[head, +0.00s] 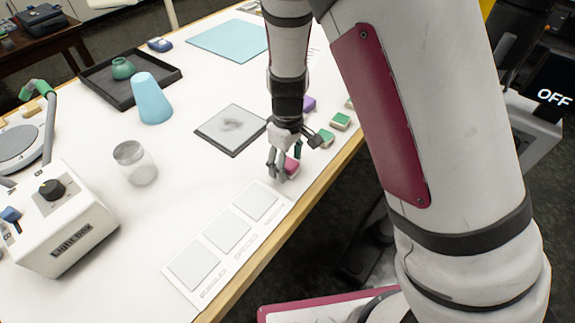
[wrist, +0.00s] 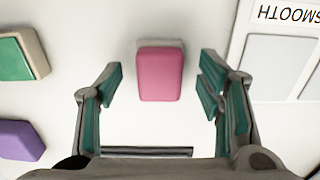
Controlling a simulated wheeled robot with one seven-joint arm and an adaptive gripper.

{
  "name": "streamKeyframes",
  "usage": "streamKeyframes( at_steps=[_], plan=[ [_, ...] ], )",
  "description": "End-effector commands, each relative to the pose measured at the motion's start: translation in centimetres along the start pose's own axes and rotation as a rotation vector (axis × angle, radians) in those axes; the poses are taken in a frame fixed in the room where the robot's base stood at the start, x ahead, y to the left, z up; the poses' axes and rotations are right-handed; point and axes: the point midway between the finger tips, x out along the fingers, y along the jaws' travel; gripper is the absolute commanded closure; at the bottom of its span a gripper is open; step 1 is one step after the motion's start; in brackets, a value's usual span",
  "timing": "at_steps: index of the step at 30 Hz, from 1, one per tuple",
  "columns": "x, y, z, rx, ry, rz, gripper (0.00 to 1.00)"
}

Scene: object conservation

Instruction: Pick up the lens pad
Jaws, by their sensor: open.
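A pink pad (head: 292,167) lies on the white table near its front edge, beside a card with three grey squares. In the wrist view the pink pad (wrist: 160,74) is a rounded rectangle, centred between my fingers. No label on it names it as the lens pad. My gripper (head: 281,168) is pointed down over it. The wrist view shows my gripper (wrist: 161,80) open, one teal-lined finger on each side, with a gap on both sides of the pad. In the head view my fingers partly hide the pad.
A purple block (head: 308,103) and green-topped blocks (head: 340,121) lie along the table edge behind my gripper. The three-square card (head: 206,288) lies in front.

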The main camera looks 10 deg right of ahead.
Motion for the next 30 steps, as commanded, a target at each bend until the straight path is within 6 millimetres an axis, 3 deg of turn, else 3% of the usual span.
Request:
streamKeyframes(
  at_steps=[10, 16, 30],
  plan=[
    [0.75, 0.01, 0.0, 0.0, 0.001, 0.001, 0.41],
    [0.74, 0.01, 0.0, -0.001, 0.001, 0.0, 0.86],
    [0.24, 0.02, -0.08, -0.001, 0.003, 0.001, 0.91]
  ],
)
